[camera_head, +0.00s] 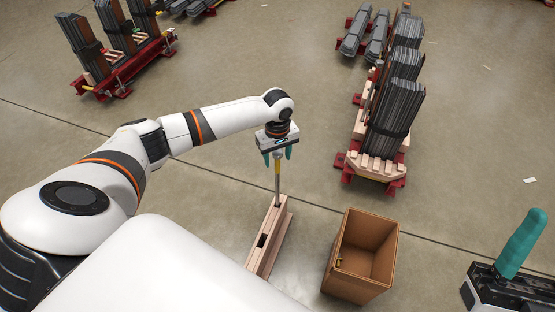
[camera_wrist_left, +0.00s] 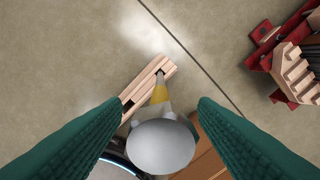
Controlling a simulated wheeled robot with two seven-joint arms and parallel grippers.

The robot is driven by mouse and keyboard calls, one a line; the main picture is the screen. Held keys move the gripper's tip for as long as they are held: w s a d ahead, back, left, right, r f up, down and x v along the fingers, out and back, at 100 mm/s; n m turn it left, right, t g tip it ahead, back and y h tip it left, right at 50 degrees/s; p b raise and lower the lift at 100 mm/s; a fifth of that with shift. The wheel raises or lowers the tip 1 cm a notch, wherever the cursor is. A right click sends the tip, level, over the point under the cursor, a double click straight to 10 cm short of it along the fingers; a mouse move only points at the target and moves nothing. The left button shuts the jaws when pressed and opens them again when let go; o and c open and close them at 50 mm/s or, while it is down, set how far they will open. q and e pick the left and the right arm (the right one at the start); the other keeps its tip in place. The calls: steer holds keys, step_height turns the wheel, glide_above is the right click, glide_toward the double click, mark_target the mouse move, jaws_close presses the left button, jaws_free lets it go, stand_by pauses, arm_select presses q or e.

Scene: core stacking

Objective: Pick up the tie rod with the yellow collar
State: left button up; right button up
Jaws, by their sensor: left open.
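The tie rod (camera_head: 277,184) stands upright in a slot of a pale wooden block (camera_head: 254,247) on the floor. Its yellow collar (camera_wrist_left: 160,94) shows in the left wrist view below a round grey end (camera_wrist_left: 160,146). My left gripper (camera_head: 278,156) points down over the rod's top, with its teal fingers spread on either side. In the left wrist view the rod's end lies between the fingers, with a gap to each. My right gripper (camera_head: 522,243) shows at the lower right as a teal finger; its opening cannot be made out.
An open cardboard box (camera_head: 340,261) stands right of the wooden block. Red racks with stacked dark cores stand at the back left (camera_head: 124,70) and back right (camera_head: 376,166). The floor between them is clear.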

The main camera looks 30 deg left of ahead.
arm_select(q)
steer(key=shift+f, duration=0.1)
steer(key=shift+c, duration=0.5)
jaws_close()
